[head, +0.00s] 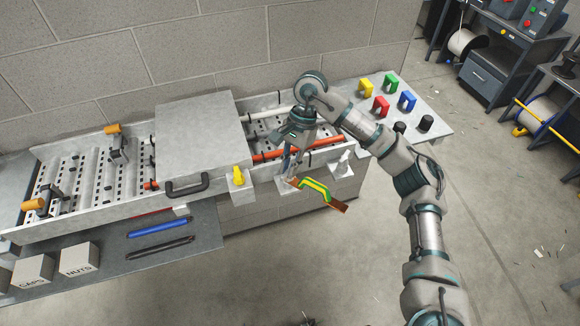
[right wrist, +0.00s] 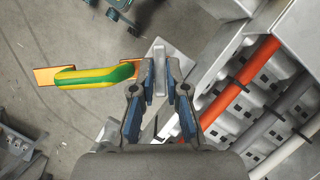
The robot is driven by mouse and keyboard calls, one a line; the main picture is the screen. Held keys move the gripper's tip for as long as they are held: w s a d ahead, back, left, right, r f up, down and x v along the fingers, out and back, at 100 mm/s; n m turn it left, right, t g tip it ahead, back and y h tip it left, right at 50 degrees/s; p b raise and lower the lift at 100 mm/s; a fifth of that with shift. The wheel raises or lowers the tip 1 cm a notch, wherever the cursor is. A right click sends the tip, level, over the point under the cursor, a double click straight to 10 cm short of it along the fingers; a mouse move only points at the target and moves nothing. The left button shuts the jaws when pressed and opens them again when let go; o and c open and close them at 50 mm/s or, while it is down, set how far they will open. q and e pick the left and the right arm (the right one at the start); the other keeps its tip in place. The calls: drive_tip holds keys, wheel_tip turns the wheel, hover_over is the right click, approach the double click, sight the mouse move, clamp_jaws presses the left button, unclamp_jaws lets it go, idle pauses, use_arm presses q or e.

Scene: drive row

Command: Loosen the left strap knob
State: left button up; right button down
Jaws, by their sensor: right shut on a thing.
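My right gripper (head: 287,172) reaches down at the front edge of the row. Its fingers (right wrist: 162,75) are closed around a narrow grey knob (right wrist: 160,84), which stands on a small metal bracket (right wrist: 172,50) and which I take as the left strap knob. In the head view the fingers mostly hide this knob. A green and yellow strap (head: 316,188) with copper-brown ends starts beside the fingers and sticks out to the front right; it also shows in the right wrist view (right wrist: 95,76). A similar grey knob (head: 344,158) stands to the right. My left gripper is out of view.
A grey cover (head: 202,130) with a black handle lies on the tray, left of my gripper. A yellow knob (head: 238,178) sits on a front bracket. Orange and white rods (head: 270,155) run inside the tray. Coloured padlock-shaped pieces (head: 381,106) stand on the right shelf.

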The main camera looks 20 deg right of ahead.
drive_tip(key=shift+n+g+h, duration=0.3)
drive_tip(key=shift+n+g, duration=0.1)
drive_tip(key=shift+n, duration=0.9)
drive_tip(key=c, duration=1.2)
unclamp_jaws()
drive_tip(key=shift+w, duration=0.1)
drive_tip(key=shift+r, duration=0.2)
drive_tip(key=v, duration=1.1)
drive_tip(key=shift+w+r, duration=0.2)
